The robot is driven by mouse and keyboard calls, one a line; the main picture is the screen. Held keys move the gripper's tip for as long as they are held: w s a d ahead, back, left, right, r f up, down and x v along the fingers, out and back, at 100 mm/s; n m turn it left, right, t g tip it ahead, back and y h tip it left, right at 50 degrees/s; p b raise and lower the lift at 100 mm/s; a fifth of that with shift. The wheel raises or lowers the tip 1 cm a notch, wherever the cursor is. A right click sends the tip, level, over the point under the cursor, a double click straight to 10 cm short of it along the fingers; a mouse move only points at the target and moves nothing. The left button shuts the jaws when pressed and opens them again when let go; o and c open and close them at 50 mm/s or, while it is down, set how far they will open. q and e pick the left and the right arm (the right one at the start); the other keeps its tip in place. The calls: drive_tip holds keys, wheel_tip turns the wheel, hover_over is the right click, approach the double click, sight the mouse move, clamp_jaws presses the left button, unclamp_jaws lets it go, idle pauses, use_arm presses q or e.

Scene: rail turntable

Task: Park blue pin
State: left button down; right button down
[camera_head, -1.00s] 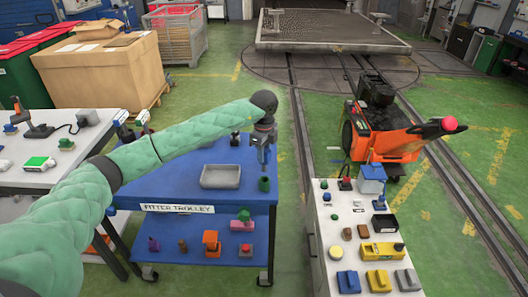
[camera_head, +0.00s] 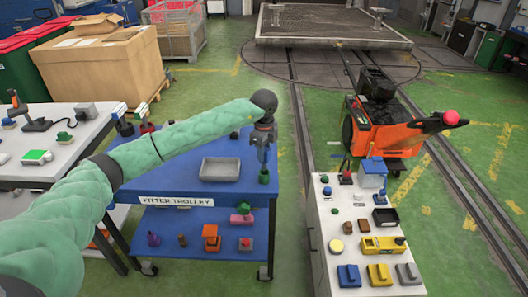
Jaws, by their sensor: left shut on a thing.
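My left gripper (camera_head: 264,158) reaches in from the left over the right side of the blue fitter trolley (camera_head: 215,190). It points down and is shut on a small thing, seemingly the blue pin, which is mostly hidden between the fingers. A dark green cup-like holder (camera_head: 264,177) stands on the trolley top directly below the fingertips. I cannot tell whether the held thing touches it. My right gripper is not in view.
A grey tray (camera_head: 220,170) lies left of the holder. Several small parts stand on the trolley's lower shelf. A white bench (camera_head: 345,217) with switches and blocks stands to the right. An orange rail vehicle (camera_head: 385,135) is behind it.

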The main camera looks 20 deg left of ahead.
sight(264, 163)
use_arm(q)
drive_tip(key=shift+b, duration=0.55)
idle(1.4)
drive_tip(key=shift+f+b, duration=1.6)
drive_tip(key=shift+f, duration=1.2)
idle(0.3)
drive_tip(key=c, duration=1)
unclamp_jaws()
drive_tip(key=shift+c, duration=0.2)
drive_tip(key=shift+r, duration=0.15)
drive_tip(key=shift+r, duration=0.3)
drive_tip(key=shift+r+b, duration=1.25)
drive_tip(key=shift+r, duration=2.25)
